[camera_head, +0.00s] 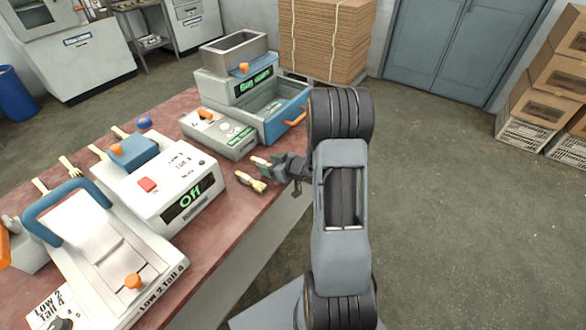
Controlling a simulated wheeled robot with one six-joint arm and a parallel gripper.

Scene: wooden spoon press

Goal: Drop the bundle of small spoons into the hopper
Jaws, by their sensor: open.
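A small pale-yellow bundle (250,182), which looks like the bundle of small spoons, lies on the red-brown table near its right edge. My gripper (265,168) is open just above and right of it, apart from it as far as I can tell. A small pale and pink piece (259,161) shows at the gripper's tips; I cannot tell whether it is a separate thing. The hopper (234,47) is an open metal box on top of the grey machine at the back of the table. Its inside is only partly visible.
Below the hopper is an open drawer (288,117) with a blue front and orange handle. A white machine reading "Off" (185,205) and a press with a blue handle (105,245) fill the left. Several wooden utensils lie along the far edge. Floor at right is clear.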

